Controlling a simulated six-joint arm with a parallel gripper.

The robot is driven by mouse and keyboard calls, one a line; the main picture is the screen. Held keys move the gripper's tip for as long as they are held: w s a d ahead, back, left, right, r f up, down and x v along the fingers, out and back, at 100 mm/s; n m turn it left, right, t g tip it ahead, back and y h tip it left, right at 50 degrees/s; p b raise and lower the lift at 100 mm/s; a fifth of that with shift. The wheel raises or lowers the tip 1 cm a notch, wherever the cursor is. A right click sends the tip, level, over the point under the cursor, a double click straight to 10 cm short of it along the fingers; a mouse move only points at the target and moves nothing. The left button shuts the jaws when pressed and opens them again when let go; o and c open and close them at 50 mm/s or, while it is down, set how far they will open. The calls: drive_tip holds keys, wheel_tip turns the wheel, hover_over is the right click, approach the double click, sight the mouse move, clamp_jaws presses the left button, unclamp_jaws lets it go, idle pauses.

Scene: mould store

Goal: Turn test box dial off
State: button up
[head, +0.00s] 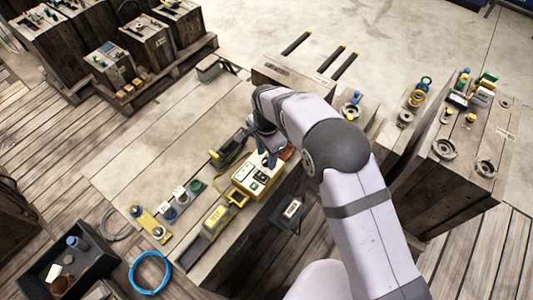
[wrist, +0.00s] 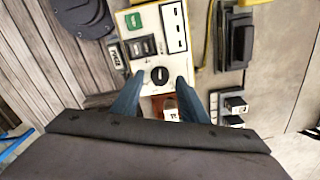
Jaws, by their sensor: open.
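The test box (head: 257,176) is a yellow-edged box with a pale panel on the bench, partly hidden by my arm in the head view. In the wrist view its panel (wrist: 150,62) carries a green square, a dark switch and a black round dial (wrist: 160,75) with a light pointer mark. My gripper (wrist: 158,84) is open, with its two blue fingers on either side of the dial. I cannot tell whether the fingers touch it. In the head view my gripper (head: 267,158) is over the far end of the box.
A yellow TEST-marked unit (head: 216,220) sits near the test box. A black device (head: 233,148) lies behind it. Several small knobs (head: 181,195) stand on the bench at left. A black bin (head: 68,262) and a blue cable coil (head: 150,272) are at lower left.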

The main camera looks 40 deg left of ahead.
drive_tip(key=shift+f, duration=0.3)
clamp_jaws()
